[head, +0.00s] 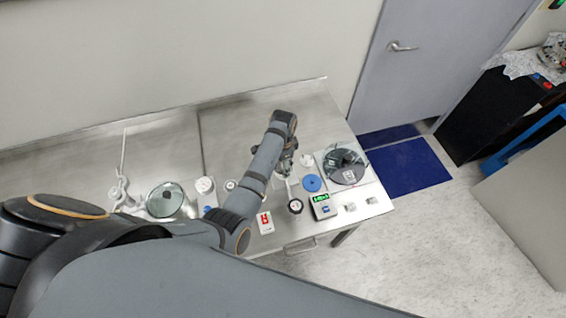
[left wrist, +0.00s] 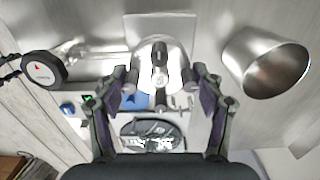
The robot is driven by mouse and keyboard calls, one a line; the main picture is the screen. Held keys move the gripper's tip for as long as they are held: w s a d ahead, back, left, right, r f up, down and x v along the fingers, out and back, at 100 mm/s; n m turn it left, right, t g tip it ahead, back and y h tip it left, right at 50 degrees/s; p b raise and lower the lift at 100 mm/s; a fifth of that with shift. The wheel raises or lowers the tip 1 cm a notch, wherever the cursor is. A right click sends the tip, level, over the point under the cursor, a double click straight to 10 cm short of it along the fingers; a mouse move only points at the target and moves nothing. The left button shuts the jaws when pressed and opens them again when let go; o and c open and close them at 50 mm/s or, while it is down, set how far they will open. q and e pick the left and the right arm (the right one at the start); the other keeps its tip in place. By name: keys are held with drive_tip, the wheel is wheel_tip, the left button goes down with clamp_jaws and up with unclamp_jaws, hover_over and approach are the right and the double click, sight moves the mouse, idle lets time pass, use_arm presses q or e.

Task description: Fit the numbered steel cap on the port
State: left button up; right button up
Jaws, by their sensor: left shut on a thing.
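My left gripper (head: 287,166) reaches down over the right part of the steel bench. In the left wrist view its two fingers (left wrist: 161,80) are shut on a round shiny steel piece, which I take to be the steel cap (left wrist: 172,60). A dark mark shows on its face, too small to read surely. In the head view the cap is too small and covered to make out. I cannot tell the port for certain, or whether the cap touches it. A wide steel cylinder (left wrist: 265,62) stands to the right in the wrist view. My right gripper is not in view.
A round glass-covered chamber (head: 345,167) stands right of the gripper, with a blue disc (head: 312,183) beside it. A glass dish (head: 168,199) is left.

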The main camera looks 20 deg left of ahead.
use_arm(q)
drive_tip(key=o, duration=1.3)
